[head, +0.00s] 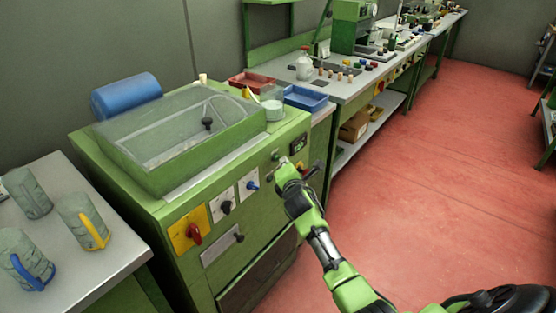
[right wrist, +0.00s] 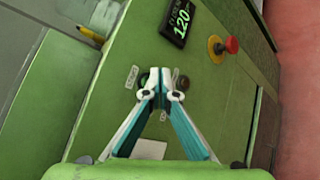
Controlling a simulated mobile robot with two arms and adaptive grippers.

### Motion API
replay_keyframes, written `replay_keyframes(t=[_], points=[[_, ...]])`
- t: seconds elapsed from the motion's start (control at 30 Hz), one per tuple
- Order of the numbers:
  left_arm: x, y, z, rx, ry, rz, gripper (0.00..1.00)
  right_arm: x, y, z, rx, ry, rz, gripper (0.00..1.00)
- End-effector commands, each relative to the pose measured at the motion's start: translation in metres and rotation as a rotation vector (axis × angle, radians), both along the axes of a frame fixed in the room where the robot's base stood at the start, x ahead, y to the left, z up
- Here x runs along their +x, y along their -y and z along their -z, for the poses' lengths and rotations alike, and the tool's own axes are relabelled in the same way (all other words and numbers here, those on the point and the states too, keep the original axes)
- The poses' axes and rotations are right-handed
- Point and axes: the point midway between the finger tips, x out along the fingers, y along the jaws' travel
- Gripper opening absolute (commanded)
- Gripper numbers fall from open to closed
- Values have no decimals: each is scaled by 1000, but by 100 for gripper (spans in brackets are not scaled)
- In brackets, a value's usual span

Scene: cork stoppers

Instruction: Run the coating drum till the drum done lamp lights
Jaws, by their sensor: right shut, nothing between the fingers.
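The green coating drum machine (head: 150,195) stands at the left centre, with its clear lid (head: 185,120) down. Its front carries a red knob on a yellow plate (head: 195,233), a black knob (head: 226,207) and a blue knob (head: 252,185). My right gripper (head: 281,166) is shut and empty at the panel's upper right. In the right wrist view its fingertips (right wrist: 161,92) are just below a green button (right wrist: 145,77) and a small dark brownish round piece (right wrist: 183,82); contact cannot be told. I see no lit lamp. The display (right wrist: 180,20) reads 120. My left gripper is out of view.
A red mushroom button (right wrist: 231,45) sits beside the display. A long bench (head: 345,88) with trays and stoppers runs behind. The red floor (head: 430,130) to the right is clear.

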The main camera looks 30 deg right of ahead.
Motion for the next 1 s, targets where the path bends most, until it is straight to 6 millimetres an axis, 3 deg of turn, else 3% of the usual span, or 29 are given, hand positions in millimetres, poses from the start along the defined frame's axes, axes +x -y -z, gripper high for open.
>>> replay_keyframes(t=[1.0], points=[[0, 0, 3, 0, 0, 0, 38, 8, -3, 0, 0, 0, 0, 0]])
